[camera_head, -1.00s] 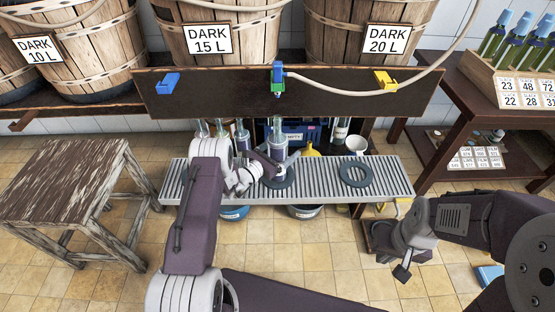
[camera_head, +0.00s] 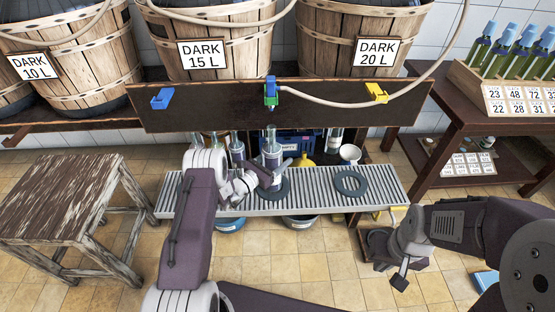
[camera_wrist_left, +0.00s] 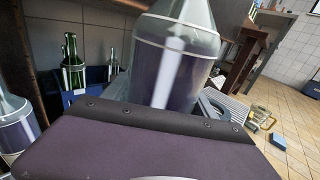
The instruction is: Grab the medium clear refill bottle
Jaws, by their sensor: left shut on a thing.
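A clear bottle with dark contents (camera_head: 271,152) stands upright at the slatted bench, over the left grey ring (camera_head: 272,192) and below the green-and-blue tap. My left gripper (camera_head: 268,178) is shut on this bottle, low on its body. In the left wrist view the bottle (camera_wrist_left: 178,65) rises large just beyond my gripper's body, its base hidden. I cannot tell whether its base touches the ring. Other bottles (camera_head: 237,150) stand behind and left of it. My right gripper (camera_head: 400,281) is apart at the lower right; its fingers are unclear.
The slatted bench (camera_head: 315,196) holds a second, empty grey ring (camera_head: 350,184). A dark board (camera_head: 320,113) with taps overhangs the bench. A blue crate (camera_head: 297,142) and white cup (camera_head: 350,153) are behind. A wooden stool (camera_head: 70,195) stands left, a dark shelf (camera_head: 465,110) right.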

